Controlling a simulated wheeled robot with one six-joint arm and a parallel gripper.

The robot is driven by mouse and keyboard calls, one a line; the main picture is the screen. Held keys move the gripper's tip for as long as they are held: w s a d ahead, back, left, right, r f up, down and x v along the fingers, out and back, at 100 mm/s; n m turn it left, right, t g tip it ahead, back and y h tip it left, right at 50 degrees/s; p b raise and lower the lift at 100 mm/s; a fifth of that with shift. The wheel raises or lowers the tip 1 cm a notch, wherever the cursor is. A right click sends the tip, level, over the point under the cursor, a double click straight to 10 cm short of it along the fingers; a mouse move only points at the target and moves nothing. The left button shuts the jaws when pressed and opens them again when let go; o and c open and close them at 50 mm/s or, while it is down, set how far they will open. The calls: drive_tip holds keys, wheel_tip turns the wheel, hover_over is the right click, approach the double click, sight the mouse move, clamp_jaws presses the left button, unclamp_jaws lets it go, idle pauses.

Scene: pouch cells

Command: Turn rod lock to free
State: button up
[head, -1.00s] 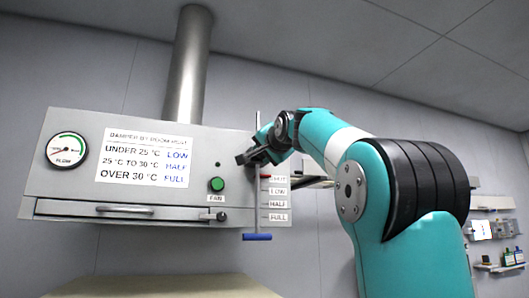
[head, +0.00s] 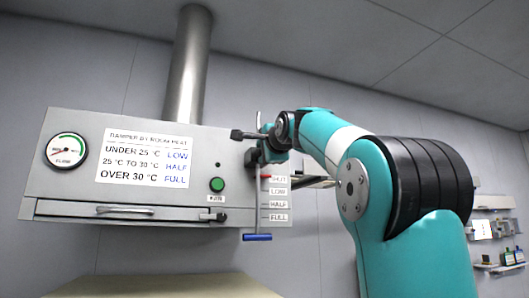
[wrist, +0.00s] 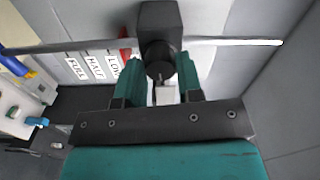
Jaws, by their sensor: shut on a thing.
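The rod lock is a dark block (wrist: 160,22) with a round knob (wrist: 158,62) in the wrist view, set on a thin vertical rod (wrist: 235,42). My gripper (wrist: 159,66) has its two teal fingers shut on the knob, one on each side. A small pale piece, perhaps the lock's lever, shows between the fingers. In the head view my gripper (head: 262,147) is at the upper part of the rod and largely hides the lock. The rod ends in a blue handle (head: 257,237) at the bottom. A red pointer (head: 265,176) is beside the SHUT label.
The grey hood (head: 70,195) carries a flow gauge (head: 67,150), a damper notice (head: 145,158) and a green fan button (head: 217,184). A scale (head: 279,204) reads SHUT, LOW, HALF, FULL. Shelves with small items (head: 500,258) are at the far right.

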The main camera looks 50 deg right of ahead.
idle(0.4)
drive_tip(key=o, duration=0.9)
drive_tip(key=shift+s, duration=0.1)
drive_tip(key=shift+b+v, duration=2.15)
drive_tip(key=shift+v, duration=6.45)
drive_tip(key=shift+a+f, duration=0.1)
drive_tip(key=shift+a, duration=0.05)
